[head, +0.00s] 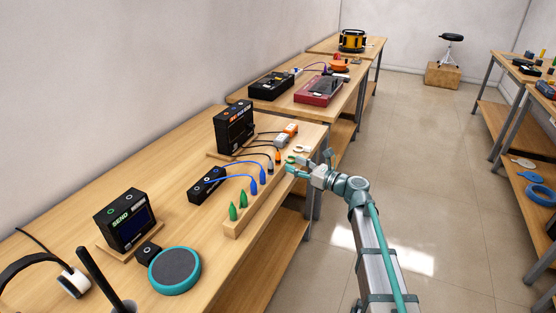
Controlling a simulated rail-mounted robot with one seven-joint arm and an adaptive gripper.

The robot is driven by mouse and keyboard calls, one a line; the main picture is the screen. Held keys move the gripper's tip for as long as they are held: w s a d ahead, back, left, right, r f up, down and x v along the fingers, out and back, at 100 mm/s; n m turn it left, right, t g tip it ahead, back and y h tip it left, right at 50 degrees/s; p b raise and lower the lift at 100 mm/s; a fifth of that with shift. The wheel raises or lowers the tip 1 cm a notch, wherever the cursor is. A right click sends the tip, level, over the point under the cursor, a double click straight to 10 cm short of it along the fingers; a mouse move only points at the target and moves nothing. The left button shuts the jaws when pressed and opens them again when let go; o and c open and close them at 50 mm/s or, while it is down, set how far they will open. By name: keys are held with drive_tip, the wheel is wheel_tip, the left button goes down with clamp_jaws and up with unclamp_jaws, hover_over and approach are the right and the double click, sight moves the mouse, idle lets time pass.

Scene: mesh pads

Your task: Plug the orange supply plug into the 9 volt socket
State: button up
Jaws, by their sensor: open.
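A small orange plug (278,157) stands upright near the far end of a wooden rack (240,222) on the near table. A dark cable seems to run from it toward an upright black unit with orange lettering (234,126). My gripper (308,163) is open, just right of the rack's far end, by the table's right edge. It looks apart from the orange plug, with nothing visible between its fingers. The 9 volt socket cannot be made out; any socket labels are too small to read.
The rack also holds green plugs (233,212) and blue plugs (254,186). A black SEND unit (126,220), a small black box (207,186) and a round teal-rimmed pad (174,269) share the table. Floor (435,190) at right is clear.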

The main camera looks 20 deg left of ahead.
sight(277, 163)
drive_tip(key=x, duration=0.8)
drive_tip(key=shift+s, duration=0.1)
clamp_jaws()
